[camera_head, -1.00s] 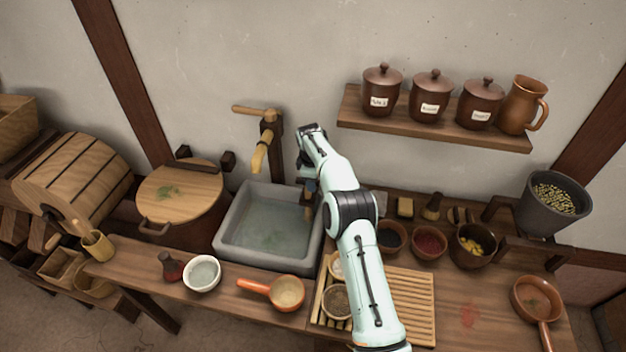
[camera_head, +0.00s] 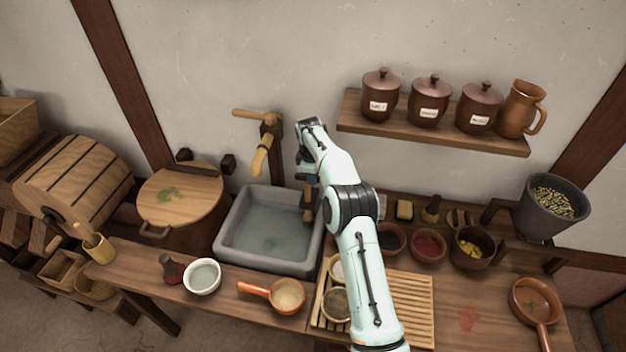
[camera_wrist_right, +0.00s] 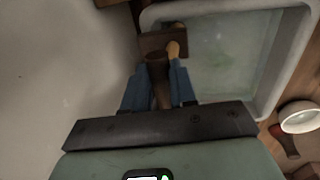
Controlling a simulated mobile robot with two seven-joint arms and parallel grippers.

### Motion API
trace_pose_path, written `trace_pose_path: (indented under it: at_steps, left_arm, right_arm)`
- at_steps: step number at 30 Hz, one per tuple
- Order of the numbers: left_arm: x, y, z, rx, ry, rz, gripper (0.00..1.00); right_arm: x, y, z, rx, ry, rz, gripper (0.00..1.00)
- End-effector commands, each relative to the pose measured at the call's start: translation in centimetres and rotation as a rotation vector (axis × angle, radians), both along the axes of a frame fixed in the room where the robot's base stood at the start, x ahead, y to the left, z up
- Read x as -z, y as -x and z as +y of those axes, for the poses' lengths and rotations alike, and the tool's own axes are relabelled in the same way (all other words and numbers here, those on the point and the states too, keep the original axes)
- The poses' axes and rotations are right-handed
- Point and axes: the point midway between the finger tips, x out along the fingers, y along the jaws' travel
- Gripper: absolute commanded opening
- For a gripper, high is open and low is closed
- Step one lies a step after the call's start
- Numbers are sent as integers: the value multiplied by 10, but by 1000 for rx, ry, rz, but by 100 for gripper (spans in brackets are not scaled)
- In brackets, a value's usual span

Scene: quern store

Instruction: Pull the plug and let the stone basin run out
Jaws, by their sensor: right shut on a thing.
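The grey stone basin (camera_head: 229,222) is set in the wooden bench and holds greenish water (camera_head: 262,228). A brown wooden plug (camera_head: 308,207) stands near-upright at the basin's right side; its lower end is hard to make out. My right gripper (camera_head: 309,186) is above that side, pointing down, partly hidden by its own wrist. In the right wrist view its blue fingers are shut on the plug's brown shaft (camera_wrist_right: 157,77); the basin rim (camera_wrist_right: 152,14) shows beyond. I cannot tell whether the plug is clear of its hole. My left gripper is not in view.
A wooden tap (camera_head: 261,160) hangs over the basin's back. A shelf (camera_head: 440,132) with lidded jars is close to my right arm. A white bowl (camera_head: 202,277), an orange ladle (camera_head: 287,295) and a slatted rack (camera_head: 410,305) stand along the front of the bench.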

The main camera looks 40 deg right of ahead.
Motion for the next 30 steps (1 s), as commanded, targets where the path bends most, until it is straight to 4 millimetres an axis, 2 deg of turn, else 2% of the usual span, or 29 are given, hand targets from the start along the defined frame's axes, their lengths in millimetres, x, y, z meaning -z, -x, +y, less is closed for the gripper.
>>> trace_pose_path:
  at_steps: [1,7,8,9,10,18,21,26,30]
  left_arm:
    - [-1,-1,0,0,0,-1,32]
    - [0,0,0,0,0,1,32]
    - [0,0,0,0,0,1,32]
    - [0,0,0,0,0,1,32]
    - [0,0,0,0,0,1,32]
    - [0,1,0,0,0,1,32]
    - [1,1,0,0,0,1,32]
    - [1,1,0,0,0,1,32]
    - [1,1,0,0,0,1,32]
  right_arm:
    - [-7,-2,-1,-1,5,-9,0]
    - [-7,-2,-1,-1,7,-15,0]
    - [-7,-3,-1,-1,7,-15,36]
    - [-7,-2,-1,-1,7,-15,49]
    - [-7,-2,-1,-1,7,-14,51]
    - [-5,-1,-1,-1,5,-9,51]
    - [-10,-1,0,-1,5,-9,51]
    - [-35,2,4,-1,6,-12,51]
    - [-66,5,9,-2,7,-13,51]
